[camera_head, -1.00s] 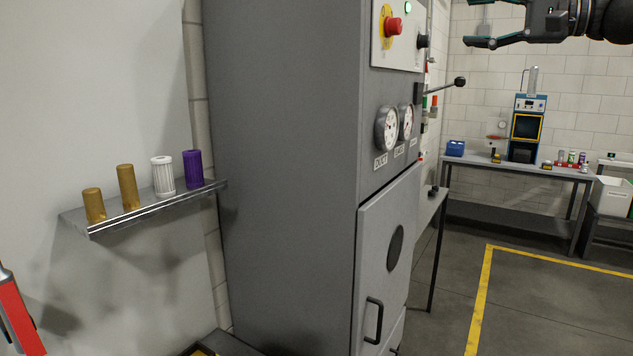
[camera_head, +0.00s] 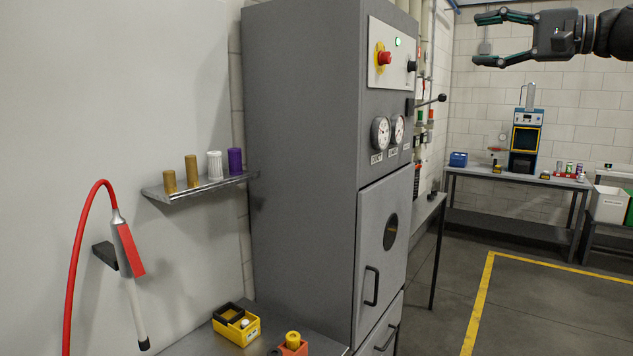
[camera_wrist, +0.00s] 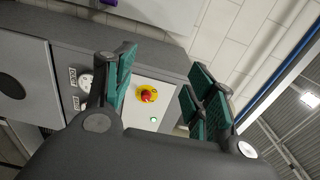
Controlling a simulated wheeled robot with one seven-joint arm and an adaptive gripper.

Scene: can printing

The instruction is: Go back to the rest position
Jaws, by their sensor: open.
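My gripper (camera_head: 478,39) is at the upper right of the head view, raised in the air with its fingers pointing left. It is open and nothing is between its fingers. In the wrist view my gripper (camera_wrist: 158,88) shows two green-padded fingers spread apart. Beyond the gap is the grey cabinet's panel with a red stop button (camera_wrist: 147,95) on a yellow base. In the head view the tall grey cabinet (camera_head: 300,130) stands at the centre, left of my gripper and apart from it.
A wall shelf (camera_head: 205,187) holds gold, white and purple cylinders. A red-hosed tool (camera_head: 128,250) hangs at left. A yellow bin (camera_head: 237,328) sits on a lower table. A lever (camera_head: 430,101) sticks out from the cabinet. A far bench (camera_head: 520,178) carries a blue machine. Floor at right is open.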

